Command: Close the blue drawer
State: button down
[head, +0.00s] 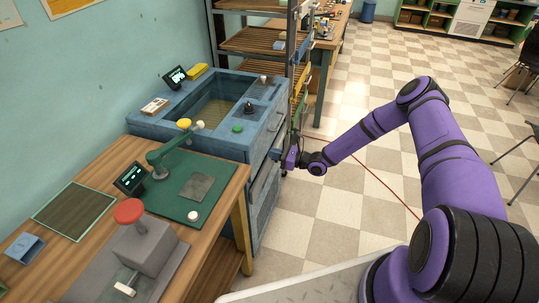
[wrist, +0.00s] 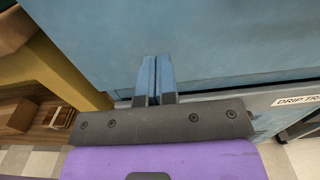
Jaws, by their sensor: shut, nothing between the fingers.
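The blue cabinet (head: 205,135) stands against the wall in the head view, with its front facing right. The blue drawer front (head: 264,172) is on that side, partly behind my gripper; I cannot tell how far out it stands. My gripper (head: 279,154) is beside this front, at the end of my purple arm. In the wrist view, my gripper's two blue fingers (wrist: 156,62) are shut together with nothing between them. A large blue panel (wrist: 220,40) fills the view beyond them, and whether the fingertips touch it is unclear.
A label (wrist: 298,100) starting "DRIP TR" shows on a pale edge at right. A wooden workbench (head: 100,178) with a red-knobbed press (head: 130,212) stands at front left. A shelf rack (head: 262,40) is behind the cabinet. Checkered floor (head: 340,205) to the right is open.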

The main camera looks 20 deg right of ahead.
jog(key=v, duration=1.1)
jog(key=s+a+r+n+g+h, duration=0.15)
jog(key=s+r+n+g, duration=0.35)
jog(key=r, duration=0.6)
jog(key=s+a+r+n+g+h, duration=0.1)
jog(key=s+r+n+g+h, duration=0.15)
jog(key=r+n, duration=0.7)
jog(key=s+a+r+n+g+h, duration=0.2)
jog(key=s+r+n+g+h, duration=0.15)
jog(key=r, duration=1.05)
jog(key=s+d+r+n+t+h, duration=0.1)
jog(key=s+r+n+t+h, duration=0.2)
jog(key=s+r, duration=0.6)
jog(key=s+d+r+n+t+h, duration=0.2)
jog(key=s+r, duration=0.7)
jog(key=s, duration=0.8)
jog(key=shift+s+d+n+t+h, duration=0.35)
jog(key=shift+n+t+h, duration=0.25)
jog(key=shift+n+h, duration=0.5)
jog(key=shift+a+r, duration=0.1)
jog(key=shift+a, duration=0.05)
